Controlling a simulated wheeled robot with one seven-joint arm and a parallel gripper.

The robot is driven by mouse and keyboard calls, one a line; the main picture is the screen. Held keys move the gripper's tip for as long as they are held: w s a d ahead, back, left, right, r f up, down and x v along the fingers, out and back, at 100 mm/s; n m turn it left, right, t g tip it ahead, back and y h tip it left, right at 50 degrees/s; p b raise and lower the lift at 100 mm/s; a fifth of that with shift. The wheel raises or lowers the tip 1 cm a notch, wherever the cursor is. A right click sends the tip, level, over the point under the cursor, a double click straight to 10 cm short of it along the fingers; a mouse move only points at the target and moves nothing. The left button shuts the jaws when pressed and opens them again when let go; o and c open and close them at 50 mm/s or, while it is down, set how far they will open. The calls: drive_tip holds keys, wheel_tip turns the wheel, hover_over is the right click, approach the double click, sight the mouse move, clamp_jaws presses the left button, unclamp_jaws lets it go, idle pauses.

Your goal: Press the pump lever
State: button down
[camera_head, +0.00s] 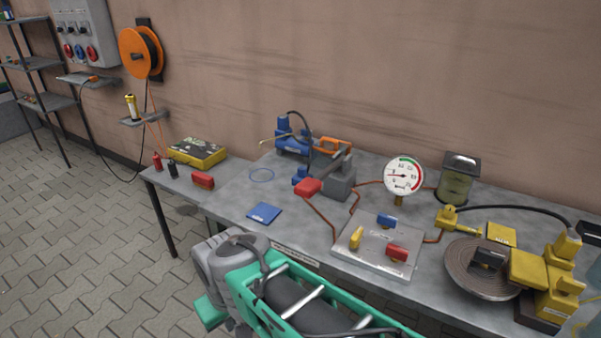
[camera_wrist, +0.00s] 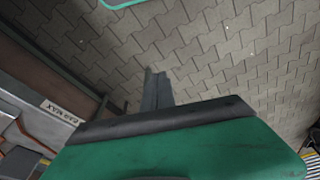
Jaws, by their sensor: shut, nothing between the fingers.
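On the workbench in the head view, a grey block (camera_head: 340,184) carries a bar that ends in a red grip (camera_head: 308,187). This looks like the pump and its lever, though no readable label confirms it. Copper pipes run from there toward a round gauge (camera_head: 403,176) and a valve plate (camera_head: 378,246). In the wrist view my gripper (camera_wrist: 157,88) is shut and empty, pointing over the paved floor. The lever is not in the wrist view. My green and grey arm is low in front of the bench in the head view, with the fingertips not clearly visible.
The valve plate has blue, yellow and red handles. A fluid jar (camera_head: 459,178) stands behind, and a yellow tool with a coiled disc (camera_head: 484,269) is at right. A blue booklet (camera_head: 264,213) lies near the front edge. The bench's left middle is mostly clear.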

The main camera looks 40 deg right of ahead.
drive_tip(key=w+d+r+n+p, duration=0.1)
drive_tip(key=w+d+r+p, duration=0.4)
drive_tip(key=r, duration=0.3)
drive_tip(key=w+d+r+y+p, duration=0.1)
drive_tip(key=w+d+r+p, duration=0.2)
drive_tip(key=d+r+p, duration=0.4)
drive_tip(key=w+d+r+n+p, duration=0.1)
drive_tip(key=w+d+r+p, duration=0.4)
drive_tip(key=r, duration=0.4)
drive_tip(key=s+d+r+n+p, duration=0.1)
drive_tip(key=s+d+r+p, duration=0.1)
drive_tip(key=d, duration=0.6)
drive_tip(key=s+d+r+n+p, duration=0.1)
drive_tip(key=d+r+p, duration=0.3)
drive_tip(key=d, duration=0.4)
drive_tip(key=shift+s+r+t+y+p, duration=0.2)
drive_tip(key=shift+s+t+y+p, duration=0.1)
drive_tip(key=shift+s+p, duration=0.25)
